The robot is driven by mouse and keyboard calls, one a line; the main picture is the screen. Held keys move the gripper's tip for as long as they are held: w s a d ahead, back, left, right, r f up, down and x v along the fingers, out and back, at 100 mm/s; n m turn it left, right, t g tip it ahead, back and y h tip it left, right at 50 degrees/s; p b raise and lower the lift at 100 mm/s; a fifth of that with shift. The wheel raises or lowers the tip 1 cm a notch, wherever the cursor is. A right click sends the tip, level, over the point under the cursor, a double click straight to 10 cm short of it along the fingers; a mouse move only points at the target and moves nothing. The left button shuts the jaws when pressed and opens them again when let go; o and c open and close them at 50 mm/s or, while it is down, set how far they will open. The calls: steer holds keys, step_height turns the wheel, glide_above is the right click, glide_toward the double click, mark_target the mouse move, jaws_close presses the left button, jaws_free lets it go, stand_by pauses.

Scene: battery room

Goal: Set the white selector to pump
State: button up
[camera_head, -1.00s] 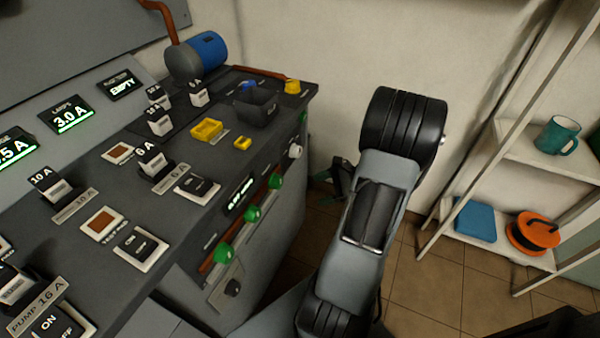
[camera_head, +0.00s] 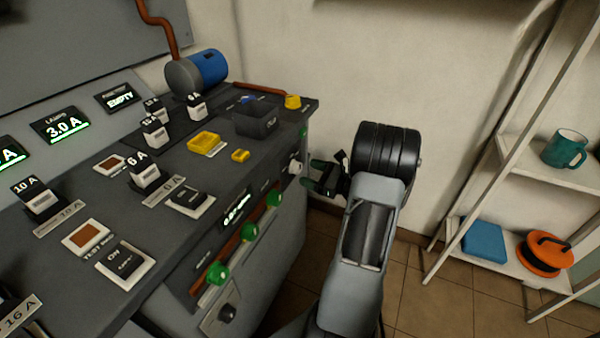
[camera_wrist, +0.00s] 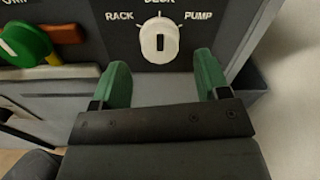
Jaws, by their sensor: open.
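The white selector (camera_wrist: 159,38) is a round knob with a dark upright slot on the dark panel face. RACK is printed to its left, PUMP to its right, and a partly cut-off DECK above it. The slot lines up with DECK. In the head view the selector (camera_head: 294,168) is on the right end of the console's front. My gripper (camera_wrist: 162,72) is open, its green fingers apart and below the knob in the wrist view, with nothing between them. In the head view my gripper (camera_head: 318,177) is just right of the selector, partly hidden by my wrist.
A shelf (camera_head: 560,178) with a teal mug (camera_head: 565,149) stands at right. Floor between is clear.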

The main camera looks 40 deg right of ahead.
mark_target(300, 169)
steer(key=shift+x, duration=1.9)
steer(key=shift+a, duration=0.1)
steer(key=shift+c, duration=0.3)
